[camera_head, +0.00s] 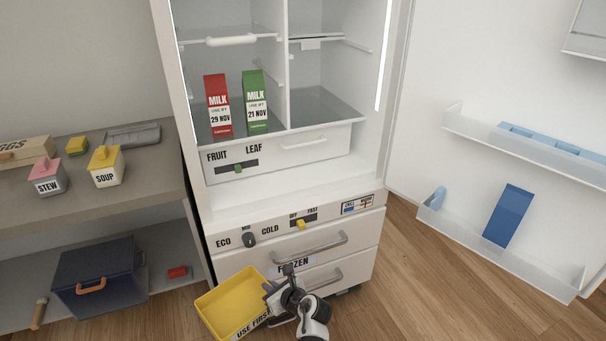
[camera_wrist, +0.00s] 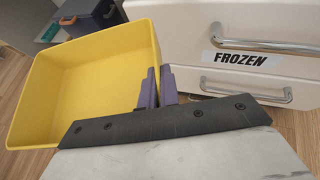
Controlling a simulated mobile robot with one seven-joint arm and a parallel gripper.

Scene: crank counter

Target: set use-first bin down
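The yellow use-first bin (camera_head: 232,300) is in front of the fridge's lower drawers in the head view, with its label "USE FIRST" partly hidden by my arm. It looks empty and tilted in the picture. It also fills the left of the wrist view (camera_wrist: 85,85). My gripper (camera_head: 271,290) is at the bin's right wall. In the wrist view, the two purple fingers (camera_wrist: 159,72) close on that wall, one inside and one outside. I cannot tell how high the bin's bottom is above the floor.
The fridge (camera_head: 290,195) stands open, with a red milk carton (camera_head: 217,104) and a green one (camera_head: 255,100) on a shelf. The frozen drawers (camera_head: 340,240) are shut beside my gripper. A dark blue box (camera_head: 100,285) sits on the low left shelf. The floor at right is clear.

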